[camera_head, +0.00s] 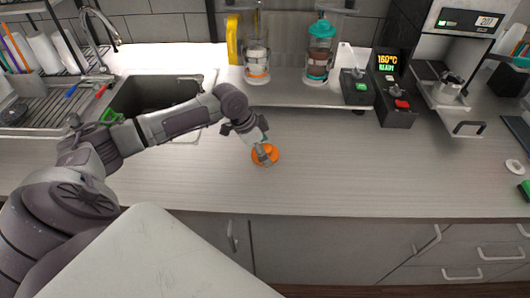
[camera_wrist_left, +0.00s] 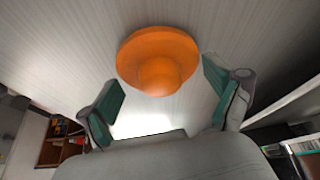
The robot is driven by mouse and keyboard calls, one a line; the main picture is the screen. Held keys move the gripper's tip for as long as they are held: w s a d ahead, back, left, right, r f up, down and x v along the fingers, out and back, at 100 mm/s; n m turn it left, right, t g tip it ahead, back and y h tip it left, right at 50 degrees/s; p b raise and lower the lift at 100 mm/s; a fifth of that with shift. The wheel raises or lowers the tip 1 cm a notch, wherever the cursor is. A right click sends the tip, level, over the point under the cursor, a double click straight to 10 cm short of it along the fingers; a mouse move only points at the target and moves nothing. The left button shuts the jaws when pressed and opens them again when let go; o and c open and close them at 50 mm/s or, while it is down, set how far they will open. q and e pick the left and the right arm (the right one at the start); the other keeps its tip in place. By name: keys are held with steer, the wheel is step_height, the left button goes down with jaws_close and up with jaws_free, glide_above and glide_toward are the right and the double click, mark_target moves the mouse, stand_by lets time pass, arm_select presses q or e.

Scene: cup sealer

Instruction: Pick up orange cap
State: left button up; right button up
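The orange cap (camera_head: 265,154) is a round disc with a raised knob, lying on the counter near the middle of the head view. In the left wrist view the cap (camera_wrist_left: 157,60) sits just ahead of and between the fingertips. My left gripper (camera_head: 258,147) is at the cap, above and partly over it. Its two teal-padded fingers (camera_wrist_left: 165,92) are spread wide in the wrist view, with a gap between each finger and the cap. My right gripper is not in view.
A sink (camera_head: 160,100) and dish rack lie at the left. A raised shelf (camera_head: 300,97) behind the cap holds two clear containers (camera_head: 320,52). A heater control box (camera_head: 394,95) and a machine stand at the right. The counter right of the cap is clear.

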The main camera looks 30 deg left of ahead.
arm_select(q)
steer(key=c, duration=0.5)
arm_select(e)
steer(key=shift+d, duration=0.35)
